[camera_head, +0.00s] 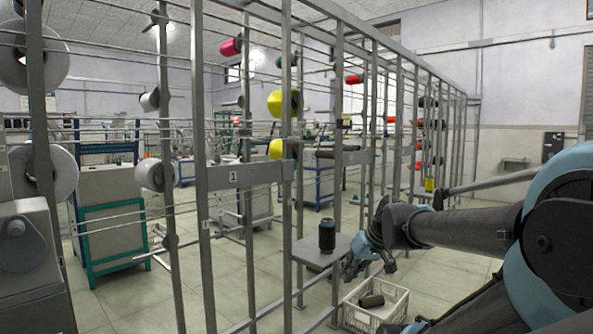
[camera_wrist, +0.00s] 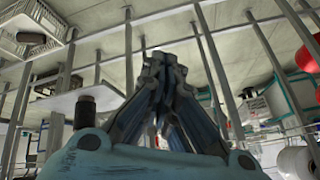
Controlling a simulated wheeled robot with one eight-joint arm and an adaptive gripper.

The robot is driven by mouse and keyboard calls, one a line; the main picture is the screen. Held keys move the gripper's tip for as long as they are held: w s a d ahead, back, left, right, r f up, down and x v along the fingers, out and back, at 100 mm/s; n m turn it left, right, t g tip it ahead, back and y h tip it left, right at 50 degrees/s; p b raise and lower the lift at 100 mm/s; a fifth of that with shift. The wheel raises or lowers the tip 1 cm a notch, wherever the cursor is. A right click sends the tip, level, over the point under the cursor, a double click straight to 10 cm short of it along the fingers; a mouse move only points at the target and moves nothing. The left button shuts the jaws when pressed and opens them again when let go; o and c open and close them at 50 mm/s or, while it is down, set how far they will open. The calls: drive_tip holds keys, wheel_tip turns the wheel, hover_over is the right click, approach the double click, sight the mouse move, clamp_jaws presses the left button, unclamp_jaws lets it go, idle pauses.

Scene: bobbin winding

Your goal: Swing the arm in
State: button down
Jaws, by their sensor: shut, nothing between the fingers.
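My arm reaches in from the right edge in the head view, its dark forearm running left to my gripper (camera_head: 356,268). My gripper is beside the right end of a small grey shelf (camera_head: 314,254) and above a white crate (camera_head: 398,307), as seen in the picture. In the wrist view my gripper (camera_wrist: 163,62) has its fingers drawn together, with nothing between them. A dark bobbin (camera_head: 327,236) stands upright on the shelf. Another dark bobbin (camera_head: 371,300) lies in the crate.
A tall metal frame (camera_head: 286,150) with uprights and thin rails runs along the left and middle, close to my gripper. Yellow spools (camera_head: 279,103), a red spool (camera_head: 231,47) and white spools (camera_head: 63,171) hang on it. A teal-edged cabinet (camera_head: 110,220) stands behind. Open floor shows at the right.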

drive_tip(key=w+a+r+n+t+y, duration=0.3)
drive_tip(key=w+a+r+y, duration=0.35)
drive_tip(key=w+r, duration=0.7)
drive_tip(key=n+t+y, duration=0.1)
drive_tip(key=t, duration=0.5)
approach(293, 165)
drive_tip(key=x, duration=0.7)
drive_tip(key=shift+s+a, duration=0.2)
drive_tip(key=shift+r+n+g, duration=0.1)
drive_tip(key=shift+n+g, duration=0.2)
drive_tip(key=w+a+g+y, duration=0.1)
drive_tip(key=w+a, duration=0.1)
drive_tip(key=w+a+n+g+y, duration=0.1)
drive_tip(key=w, duration=0.1)
drive_tip(key=shift+w+a+n, duration=0.1)
drive_tip(key=shift+a+n, duration=0.2)
drive_tip(key=shift+a, duration=0.1)
drive_tip(key=shift+w+a+r, duration=0.1)
drive_tip(key=shift+w+a, duration=0.05)
drive_tip(key=shift+w, duration=0.05)
drive_tip(key=shift+r, duration=0.1)
